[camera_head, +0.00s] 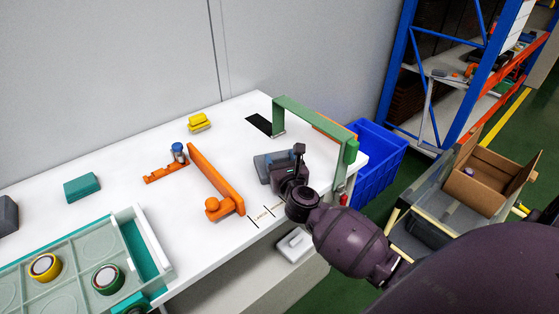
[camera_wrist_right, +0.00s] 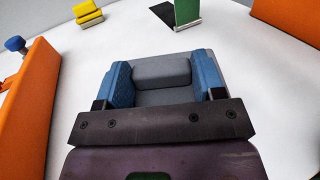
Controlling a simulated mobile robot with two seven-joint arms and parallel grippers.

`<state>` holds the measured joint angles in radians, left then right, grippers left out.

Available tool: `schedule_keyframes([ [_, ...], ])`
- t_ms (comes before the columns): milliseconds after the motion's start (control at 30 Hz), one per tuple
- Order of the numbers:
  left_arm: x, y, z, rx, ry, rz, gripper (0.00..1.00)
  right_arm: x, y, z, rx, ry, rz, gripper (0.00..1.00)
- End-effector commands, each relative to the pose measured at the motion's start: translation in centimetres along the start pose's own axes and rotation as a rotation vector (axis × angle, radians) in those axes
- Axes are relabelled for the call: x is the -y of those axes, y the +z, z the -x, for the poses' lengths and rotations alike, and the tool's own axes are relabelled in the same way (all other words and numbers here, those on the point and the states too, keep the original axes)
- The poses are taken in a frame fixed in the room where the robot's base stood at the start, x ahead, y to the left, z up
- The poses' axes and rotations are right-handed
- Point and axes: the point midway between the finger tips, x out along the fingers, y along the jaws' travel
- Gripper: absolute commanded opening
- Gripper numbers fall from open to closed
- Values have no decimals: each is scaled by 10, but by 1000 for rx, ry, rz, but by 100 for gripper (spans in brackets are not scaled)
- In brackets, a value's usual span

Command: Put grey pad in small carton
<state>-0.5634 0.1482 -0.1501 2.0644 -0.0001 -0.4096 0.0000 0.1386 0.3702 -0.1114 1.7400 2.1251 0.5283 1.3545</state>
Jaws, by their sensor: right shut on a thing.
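The grey pad (camera_head: 268,167) is at the right part of the white table. In the right wrist view the grey pad (camera_wrist_right: 162,73) shows between two blue fingertips. My right gripper (camera_head: 283,163) is shut on it from the table's front side; its dark body hides part of the pad. I cannot tell whether the pad touches the table. The small carton (camera_head: 480,190) is an open brown cardboard box at the right, with its flaps up and a small purple-white thing inside. My left gripper is not in view.
A green arch (camera_head: 310,115) stands just behind my right gripper. An orange bar (camera_head: 215,175) lies to its left. A blue bin (camera_head: 370,160) stands beyond the table's right end. A tray (camera_head: 65,285), a teal block (camera_head: 82,187) and yellow blocks (camera_head: 199,122) are farther left.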

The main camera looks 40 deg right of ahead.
Motion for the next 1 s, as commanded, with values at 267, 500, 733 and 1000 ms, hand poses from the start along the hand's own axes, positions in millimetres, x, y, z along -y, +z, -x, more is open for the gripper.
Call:
schedule_keyframes([
  [267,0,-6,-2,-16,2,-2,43,0,-3,0,0,-1,-1,40],
  [500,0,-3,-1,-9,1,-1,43,0,-1,0,2,-1,0,88],
  [733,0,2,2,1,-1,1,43,0,1,0,3,0,0,88],
  [1000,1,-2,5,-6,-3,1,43,0,3,27,1,-1,0,88],
])
